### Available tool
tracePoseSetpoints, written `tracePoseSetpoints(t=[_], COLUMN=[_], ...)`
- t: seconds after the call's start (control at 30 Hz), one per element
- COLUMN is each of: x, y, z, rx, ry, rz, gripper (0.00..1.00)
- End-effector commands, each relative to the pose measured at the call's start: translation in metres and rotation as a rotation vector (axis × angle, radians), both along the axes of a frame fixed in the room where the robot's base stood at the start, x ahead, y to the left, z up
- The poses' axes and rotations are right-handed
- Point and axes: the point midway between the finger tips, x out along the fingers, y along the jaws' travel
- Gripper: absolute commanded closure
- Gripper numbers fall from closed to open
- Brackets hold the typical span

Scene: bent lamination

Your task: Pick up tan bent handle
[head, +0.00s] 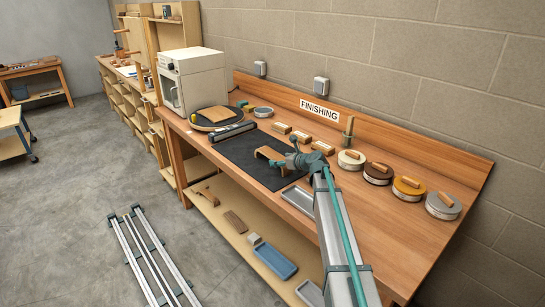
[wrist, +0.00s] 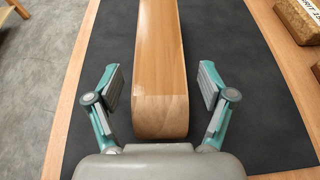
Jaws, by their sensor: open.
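The tan bent handle (head: 269,152) stands on the black mat (head: 238,148) on the workbench in the head view. In the wrist view the handle (wrist: 160,70) runs away from the camera, its rounded near end between my fingers. My gripper (wrist: 160,92) is open, one finger on each side of the handle, with a visible gap on both sides. In the head view my gripper (head: 291,156) is at the handle's right end, and my arm hides part of the mat. I cannot tell how far the fingertips are above the mat.
Several sanding blocks (head: 303,138) lie behind the mat. Several round tins (head: 378,173) stand along the right back. A metal bar (head: 232,131) lies at the mat's left, near a white oven (head: 193,80). A metal tray (head: 299,199) lies at the bench's front edge.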

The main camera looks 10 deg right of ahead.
Motion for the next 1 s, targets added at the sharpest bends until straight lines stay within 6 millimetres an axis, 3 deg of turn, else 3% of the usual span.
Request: tracePoseSetpoints(t=[0.2,0.53,1.0], x=[0.0001,0.0001,0.0002], y=[0.0006,0.0005,0.0006], z=[-0.0008,-0.0007,0.0073], rx=[0.000,0.000,0.001], ry=[0.000,0.000,-0.001], rz=[0.000,0.000,0.001], gripper=[0.20,0.73,0.73])
